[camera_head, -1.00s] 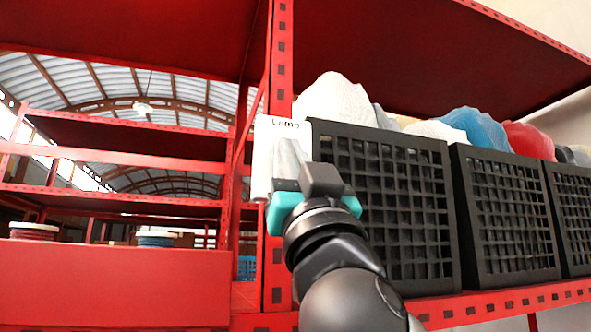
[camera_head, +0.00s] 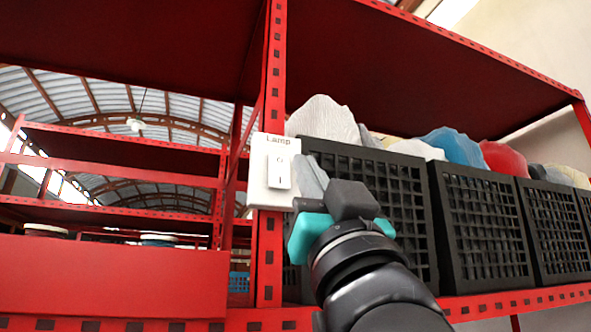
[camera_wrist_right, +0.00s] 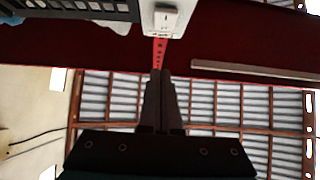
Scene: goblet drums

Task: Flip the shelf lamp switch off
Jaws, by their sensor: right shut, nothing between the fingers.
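The lamp switch is a white rocker (camera_head: 279,172) on a white plate labelled "Lamp" (camera_head: 258,194), fixed to the red shelf post. It carries a round mark above and a line mark below; I cannot tell for sure which end is pressed in. My right gripper (camera_head: 309,172) is shut and empty, just right of the plate in the head view, with a gap to the rocker. In the right wrist view the rocker (camera_wrist_right: 165,19) shows upside down at the top, beyond the shut fingertips (camera_wrist_right: 161,76). My left gripper is not in view.
Black grid crates (camera_head: 483,228) holding coloured rock-like pieces stand on the red shelf right of the post, close behind my right gripper. A red upper shelf (camera_head: 400,60) spans above.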

